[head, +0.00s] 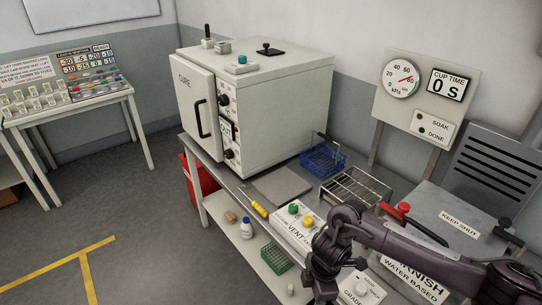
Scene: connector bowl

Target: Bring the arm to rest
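One arm of mine comes in from the lower right, dark and jointed, with its elbow reaching over the front of the bench (232,183). Its forearm points down at the bottom edge, near the vent box (291,232). I cannot make out its gripper fingers, which lie out of the picture or hidden. No arm comes in from the left, and my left gripper is not in the picture.
A white cure oven (279,112) with its door closed stands on the bench. A blue wire basket (323,158), a steel wire basket (356,190), a yellow-handled tool (259,209) and a red-handled lidded box (450,215) are near my arm. The floor at left is clear.

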